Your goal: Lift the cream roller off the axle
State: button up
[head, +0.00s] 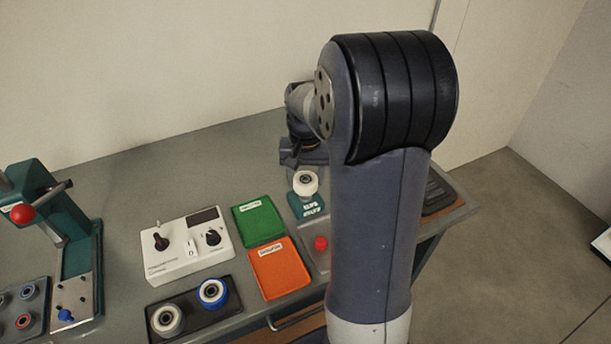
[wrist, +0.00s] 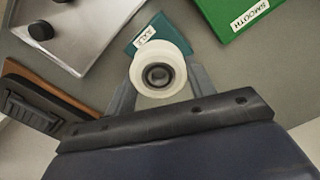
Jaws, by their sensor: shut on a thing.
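The cream roller (head: 306,183) is at the teal axle base (head: 312,207), which has a white label. In the wrist view the roller (wrist: 143,74) is seen end-on, with a dark bearing in its middle. My gripper (wrist: 160,82) is shut on the roller, with one grey finger on each side of it. The teal base (wrist: 141,38) shows partly behind the roller. The axle itself is hidden, so I cannot tell how far up the roller sits on it. In the head view my arm hides much of the gripper.
A green tray (head: 257,221) and an orange tray (head: 280,270) lie left of the base. A plate with a red button (head: 321,243) is in front. A white control box (head: 188,249), a dark tray (head: 190,331) with two rollers and a teal press (head: 79,256) stand further left.

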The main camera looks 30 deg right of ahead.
jog(key=shift+r+p, duration=1.25)
jog(key=shift+r, duration=0.55)
